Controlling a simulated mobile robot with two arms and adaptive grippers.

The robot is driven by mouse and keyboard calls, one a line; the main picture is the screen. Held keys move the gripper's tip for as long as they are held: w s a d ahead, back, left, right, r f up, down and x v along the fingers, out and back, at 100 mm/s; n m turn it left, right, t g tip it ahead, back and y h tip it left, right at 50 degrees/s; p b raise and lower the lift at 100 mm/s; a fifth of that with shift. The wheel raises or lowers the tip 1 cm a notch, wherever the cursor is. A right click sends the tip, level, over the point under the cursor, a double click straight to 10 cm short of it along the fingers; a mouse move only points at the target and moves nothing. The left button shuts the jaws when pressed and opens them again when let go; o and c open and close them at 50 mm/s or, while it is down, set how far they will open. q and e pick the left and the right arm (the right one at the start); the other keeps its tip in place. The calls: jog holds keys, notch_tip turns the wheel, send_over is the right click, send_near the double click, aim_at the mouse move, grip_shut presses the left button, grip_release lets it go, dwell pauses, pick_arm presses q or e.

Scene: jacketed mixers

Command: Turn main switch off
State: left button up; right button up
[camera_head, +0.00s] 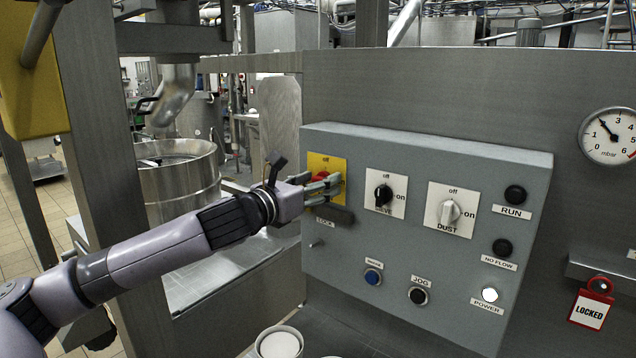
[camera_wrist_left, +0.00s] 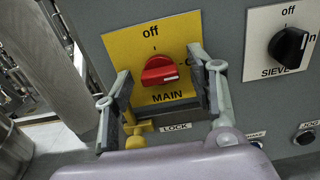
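The main switch is a red knob (camera_head: 320,176) on a yellow plate (camera_head: 326,161) at the upper left of the grey control box. In the left wrist view the red knob (camera_wrist_left: 160,70) lies near level, its white mark toward the right side, where the "on" label is mostly hidden by a finger. "off" is printed above it. My left gripper (camera_head: 322,188) is at the plate. In the left wrist view its fingers (camera_wrist_left: 163,72) are open, one on each side of the knob, with visible gaps. My right gripper is not in view.
The SIEVE switch (camera_head: 383,195) and DUST switch (camera_head: 449,213) are right of the main switch. The POWER lamp (camera_head: 489,294) looks white and bright. A red LOCKED tag (camera_head: 590,308) hangs at the right. A yellow piece (camera_wrist_left: 137,130) shows below the plate, beside the left finger.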

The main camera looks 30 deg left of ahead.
pick_arm(q)
jog(key=shift+c, duration=1.2)
jog(key=shift+w+f, duration=0.1)
jog(key=shift+c, duration=1.3)
jog(key=c, duration=0.6)
jog(key=shift+c, duration=0.2)
jog(key=shift+n, duration=0.3)
jog(key=shift+n+p, duration=1.3)
jog(key=shift+n, duration=7.3)
